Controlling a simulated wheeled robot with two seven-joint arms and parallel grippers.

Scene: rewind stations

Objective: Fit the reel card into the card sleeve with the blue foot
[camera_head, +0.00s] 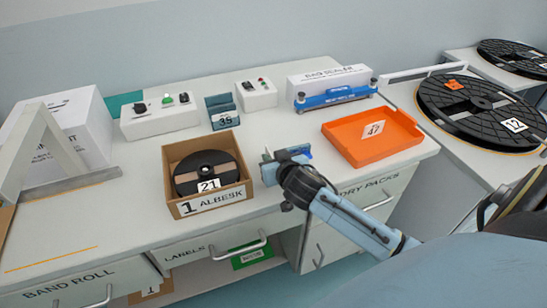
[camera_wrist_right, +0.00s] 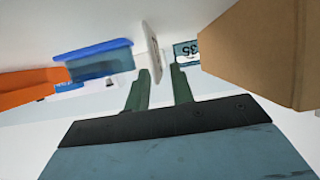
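My right gripper (camera_head: 287,154) is low over the table, right of the cardboard box. In the right wrist view its two fingers (camera_wrist_right: 162,72) are apart. A thin white plate (camera_wrist_right: 153,42), likely the reel card, stands nearly edge-on near the left fingertip; I cannot tell whether it touches. A clear bluish sleeve with a blue foot (camera_wrist_right: 95,50) is just left of the fingers there. In the head view a bit of blue (camera_head: 305,152) shows beside the gripper, mostly hidden. A teal sleeve marked 35 (camera_head: 222,112) stands farther back. My left gripper is out of view.
The box marked ALBESK (camera_head: 215,201) holds a black reel with card 21 close on the left. An orange tray (camera_head: 400,140) with card 47 is on the right. A blue bag sealer (camera_head: 335,95) and switch boxes (camera_head: 160,117) stand behind. The table's front left is clear.

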